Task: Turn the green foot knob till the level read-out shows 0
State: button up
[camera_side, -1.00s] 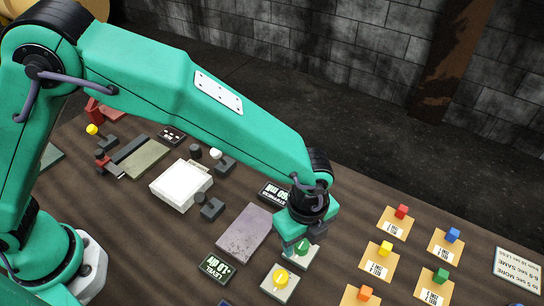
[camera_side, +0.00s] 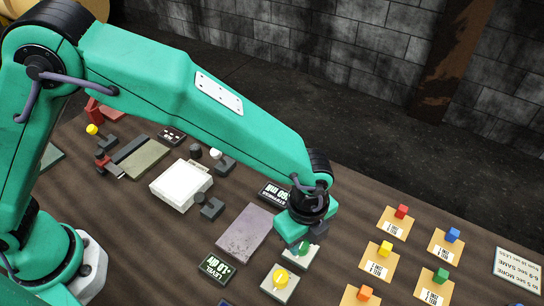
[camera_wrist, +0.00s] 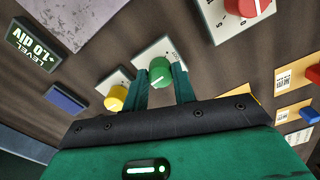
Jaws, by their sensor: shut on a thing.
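The green foot knob (camera_wrist: 160,66) stands on a pale square plate, with a white pointer line on its top. It also shows in the side view (camera_side: 304,247), partly hidden by my gripper. My gripper (camera_wrist: 161,84) is shut on the green knob, with one finger on each side of it. The level read-out (camera_wrist: 34,43) is a dark box with pale text that appears to read +1.0 div.
A yellow knob (camera_side: 281,277) on its own plate stands close to the green one. A red knob (camera_wrist: 247,6) is at the top of the wrist view. A grey-purple slab (camera_side: 246,232) lies left of my gripper. Tan cards with coloured cubes (camera_side: 386,248) lie to the right.

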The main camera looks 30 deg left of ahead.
jog(key=n, duration=0.4)
jog(key=shift+r, duration=0.1)
jog(key=shift+s+n, duration=0.1)
jog(key=shift+n, duration=2.4)
jog(key=o, duration=1)
jog(key=shift+r, duration=3.9)
jog(key=shift+a+r, duration=0.1)
